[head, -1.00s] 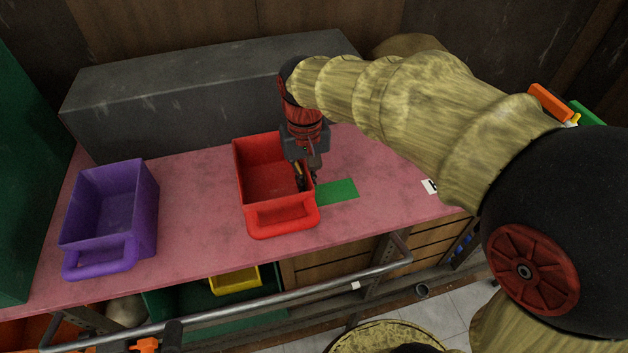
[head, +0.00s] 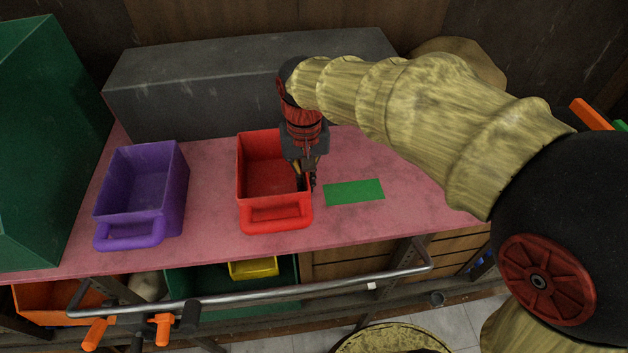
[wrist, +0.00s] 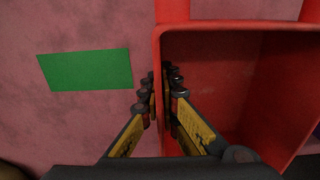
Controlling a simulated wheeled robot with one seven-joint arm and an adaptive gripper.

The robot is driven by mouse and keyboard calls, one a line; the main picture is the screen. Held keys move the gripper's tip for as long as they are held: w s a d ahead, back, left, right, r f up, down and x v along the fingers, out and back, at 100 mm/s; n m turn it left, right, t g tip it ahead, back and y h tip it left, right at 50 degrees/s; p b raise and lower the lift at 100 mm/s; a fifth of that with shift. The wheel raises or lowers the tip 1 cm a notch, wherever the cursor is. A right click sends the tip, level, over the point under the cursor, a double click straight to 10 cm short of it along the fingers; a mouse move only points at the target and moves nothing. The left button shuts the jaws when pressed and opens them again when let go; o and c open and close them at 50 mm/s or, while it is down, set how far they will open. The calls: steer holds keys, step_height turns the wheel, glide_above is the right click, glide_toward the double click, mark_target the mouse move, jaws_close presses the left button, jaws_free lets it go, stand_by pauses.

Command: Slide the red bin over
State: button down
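The red bin (head: 262,215) stands upright on the pink worktop (head: 215,215), handle toward the front edge. It also fills the right of the wrist view (wrist: 240,27). My gripper (head: 306,181) points down at the bin's right wall. In the wrist view my gripper (wrist: 164,93) has one finger outside the wall and one inside, closed on it. A flat green rectangle (head: 354,191) lies on the worktop to the right of the bin, with a bare strip between them. The same green rectangle (wrist: 86,70) shows left of the fingers in the wrist view.
A purple bin (head: 130,215) stands to the left, with a bare gap before the red bin. A long dark grey block (head: 210,95) runs along the back. A large green box (head: 50,140) is at far left. A metal rail (head: 270,294) runs below the worktop's front edge.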

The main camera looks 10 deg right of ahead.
mark_target(283, 186)
steer(key=shift+a+p, duration=0.3)
steer(key=shift+a, duration=2.35)
steer(key=c, duration=2.5)
jaws_free()
steer(key=o, duration=0.5)
steer(key=shift+o, duration=0.2)
step_height(283, 186, up, 12)
